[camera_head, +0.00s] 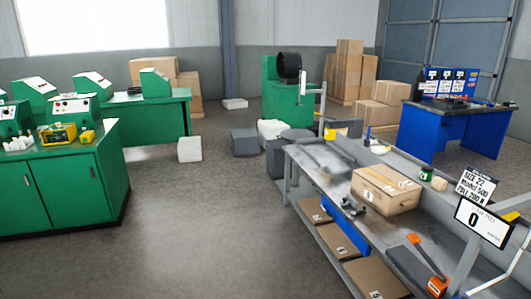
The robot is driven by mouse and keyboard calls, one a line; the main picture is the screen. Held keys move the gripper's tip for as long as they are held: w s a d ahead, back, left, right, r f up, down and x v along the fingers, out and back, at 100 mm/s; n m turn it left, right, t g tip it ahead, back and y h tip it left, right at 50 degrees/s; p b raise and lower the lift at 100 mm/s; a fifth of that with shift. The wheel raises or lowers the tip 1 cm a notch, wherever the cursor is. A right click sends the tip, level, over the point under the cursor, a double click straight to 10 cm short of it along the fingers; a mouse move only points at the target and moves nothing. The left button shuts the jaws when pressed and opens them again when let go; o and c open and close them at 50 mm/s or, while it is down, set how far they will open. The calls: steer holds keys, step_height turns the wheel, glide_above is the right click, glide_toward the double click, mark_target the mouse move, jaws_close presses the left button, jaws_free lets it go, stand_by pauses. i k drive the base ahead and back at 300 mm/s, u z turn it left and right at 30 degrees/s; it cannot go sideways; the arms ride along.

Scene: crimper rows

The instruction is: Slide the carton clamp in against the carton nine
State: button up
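A taped brown carton (386,189) sits on top of the grey workbench (318,160); its small white label is too small to read surely. A tool with a dark bar and orange ends (437,285) lies on the bench nearer the front, apart from the carton; it may be the carton clamp. A small black fixture (352,207) sits on the bench close to the carton's left side. I cannot tell which of these is the clamp. My gripper is not in view.
Several labelled cartons (340,238) lie on the shelf below the bench. A display board reading 0 (474,221) stands at the bench's right. Green cabinets (70,180) stand at left, a blue desk (450,133) behind right.

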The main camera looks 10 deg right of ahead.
mark_target(347, 202)
steer(key=z, duration=0.3)
steer(key=i, duration=1.95)
steer(key=u, duration=0.05)
